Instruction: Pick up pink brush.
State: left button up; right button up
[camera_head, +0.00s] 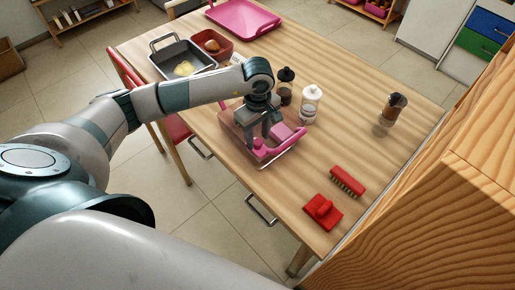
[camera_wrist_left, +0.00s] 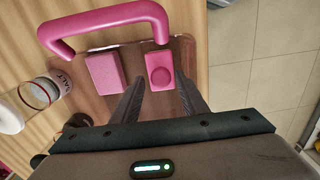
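A pink piece with a round knob, which looks like the pink brush (camera_wrist_left: 160,72), lies in a clear pinkish caddy (camera_wrist_left: 125,92) in the left wrist view. A plain pink block (camera_wrist_left: 103,72) lies beside it; it also shows in the head view (camera_head: 281,131). The caddy's pink arched handle (camera_wrist_left: 105,20) shows at the top of the wrist view and at the caddy's near side in the head view (camera_head: 280,154). My left gripper (camera_head: 264,136) is open above the caddy, its fingers (camera_wrist_left: 160,84) on either side of the knobbed piece, no contact visible. My right gripper is out of view.
A salt shaker (camera_head: 309,105) and a dark-topped shaker (camera_head: 285,87) stand close behind the caddy. A red brush (camera_head: 347,181) and a red knobbed scrubber (camera_head: 323,211) lie front right. A pan (camera_head: 183,59) and pink tray (camera_head: 243,18) are far back. A wooden cabinet (camera_head: 440,200) borders the right.

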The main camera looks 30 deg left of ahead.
aim_at(258, 141)
pick_arm(q)
notch_tip(258, 141, down, 3)
jog(key=shift+s+f+b, duration=0.15)
jog(key=shift+b, duration=0.2)
jog(key=shift+f, duration=0.35)
jog(key=shift+f+b, duration=0.3)
jog(key=shift+f, duration=0.15)
jog(key=c, duration=0.6)
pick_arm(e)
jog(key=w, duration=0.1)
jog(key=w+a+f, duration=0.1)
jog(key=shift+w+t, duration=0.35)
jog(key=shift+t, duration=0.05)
